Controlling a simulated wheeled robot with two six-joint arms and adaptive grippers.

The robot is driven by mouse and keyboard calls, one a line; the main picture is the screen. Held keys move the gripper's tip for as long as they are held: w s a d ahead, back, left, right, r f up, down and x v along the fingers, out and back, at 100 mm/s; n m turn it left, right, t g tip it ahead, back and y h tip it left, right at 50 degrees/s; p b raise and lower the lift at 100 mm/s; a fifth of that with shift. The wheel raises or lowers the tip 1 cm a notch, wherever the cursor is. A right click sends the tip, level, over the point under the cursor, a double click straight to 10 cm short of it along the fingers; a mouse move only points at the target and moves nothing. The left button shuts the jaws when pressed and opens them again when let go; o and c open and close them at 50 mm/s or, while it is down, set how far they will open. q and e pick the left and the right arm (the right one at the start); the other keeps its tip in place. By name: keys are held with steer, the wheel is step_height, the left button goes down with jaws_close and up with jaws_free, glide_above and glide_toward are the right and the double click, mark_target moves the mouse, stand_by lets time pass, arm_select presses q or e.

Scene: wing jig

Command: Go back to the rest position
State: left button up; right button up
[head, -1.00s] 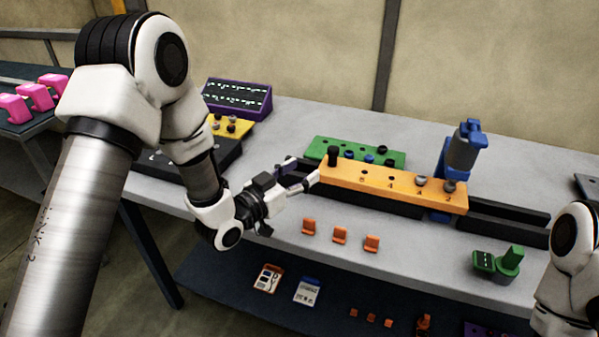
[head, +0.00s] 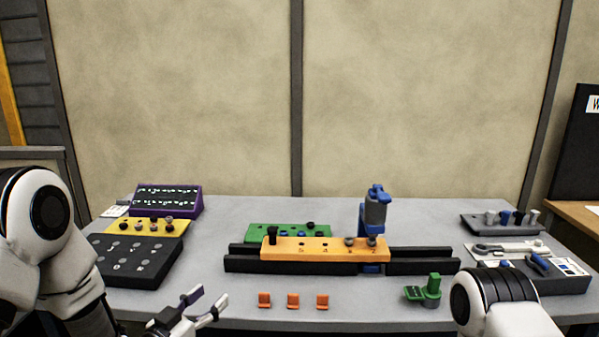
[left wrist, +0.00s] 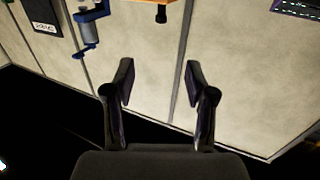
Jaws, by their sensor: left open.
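My left gripper (head: 212,295) is low in the head view, left of the middle, at the front of the table. Its two fingers are apart with nothing between them. In the left wrist view the fingers (left wrist: 158,75) also stand open and empty before a pale panelled surface. My right arm shows only as a white and black joint at the lower right of the head view. My right gripper is out of view.
The grey table (head: 380,308) carries an orange block (head: 325,249) on black rails, with a blue and grey tool (head: 375,213) behind. Several small orange clips (head: 293,301) lie right of my left gripper. A green piece (head: 432,287) stands near my right arm.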

arm_select(q)
steer(key=s+f+n+g+y, duration=0.1)
steer(key=s+f+g, duration=0.1)
steer(key=s+f, duration=0.45)
steer(key=s+a+f+n+g+y, duration=0.1)
steer(key=s+f+g+y, duration=0.15)
steer(key=f, duration=0.75)
steer(key=s+f+n+g+y, duration=0.1)
steer(key=s+f+g, duration=0.2)
steer(key=s+f, duration=0.35)
steer(key=s+a+f+n+g+y, duration=0.1)
steer(key=s+f+g, duration=0.3)
steer(key=s, duration=0.5)
steer(key=s+a+f+n+g+y, duration=0.1)
steer(key=s+a+f+g, duration=0.3)
steer(key=s, duration=0.5)
steer(key=shift+f+g+y, duration=0.35)
steer(key=shift+y, duration=0.2)
